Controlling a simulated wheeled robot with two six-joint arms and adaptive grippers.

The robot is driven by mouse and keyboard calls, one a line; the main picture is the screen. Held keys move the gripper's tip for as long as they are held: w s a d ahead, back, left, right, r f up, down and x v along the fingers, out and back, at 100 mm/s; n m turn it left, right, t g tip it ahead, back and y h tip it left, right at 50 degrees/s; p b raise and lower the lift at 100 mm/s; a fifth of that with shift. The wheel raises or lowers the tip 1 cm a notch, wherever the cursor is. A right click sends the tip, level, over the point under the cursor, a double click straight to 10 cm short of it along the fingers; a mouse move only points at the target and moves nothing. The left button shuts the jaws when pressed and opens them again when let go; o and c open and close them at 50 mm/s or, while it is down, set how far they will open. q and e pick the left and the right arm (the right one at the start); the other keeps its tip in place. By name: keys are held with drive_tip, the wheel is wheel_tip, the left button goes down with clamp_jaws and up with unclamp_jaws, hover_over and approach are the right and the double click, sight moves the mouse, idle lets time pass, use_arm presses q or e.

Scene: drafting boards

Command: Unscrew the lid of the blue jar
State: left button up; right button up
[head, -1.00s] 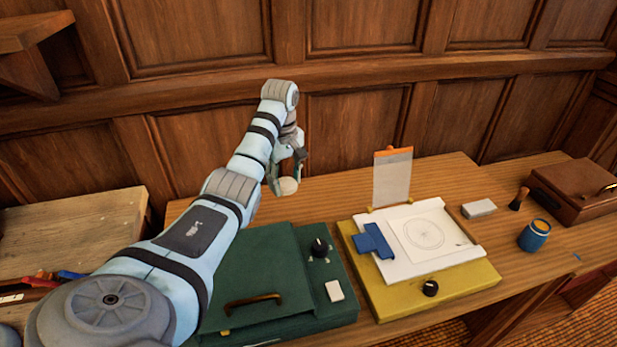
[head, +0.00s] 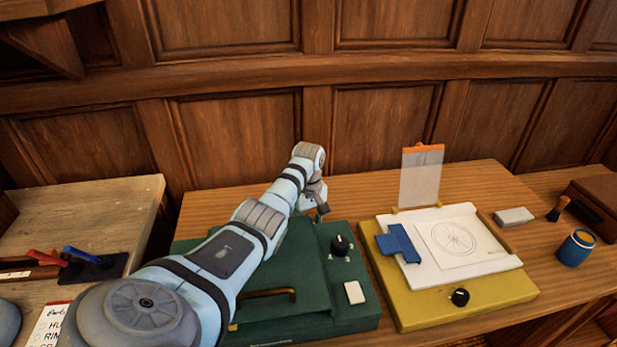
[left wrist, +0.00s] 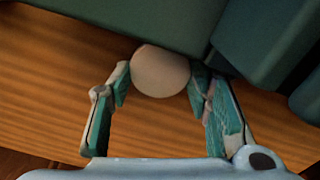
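The blue jar (head: 575,249) stands upright at the right of the desk in the head view. Its round top looks ochre yellow inside a blue rim; I cannot tell whether that is a lid or the contents. My left gripper (head: 317,205) is far to the left of the jar, low behind the green case. In the left wrist view, its fingers (left wrist: 158,88) are closed on both sides of a round pale disc (left wrist: 160,71). I cannot tell whether this disc is the jar's lid. My right gripper is not in view.
The green case (head: 312,300) lies under my left arm. A yellow drafting board (head: 410,313) with paper and a blue clamp (head: 398,243) lies between it and the jar. A grey block (head: 514,216), brush (head: 558,208) and brown box (head: 597,205) are near the jar.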

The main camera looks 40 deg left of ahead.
use_arm(q)
drive_tip(key=o, duration=0.5)
drive_tip(key=shift+c, duration=0.2)
drive_tip(key=shift+r, duration=0.1)
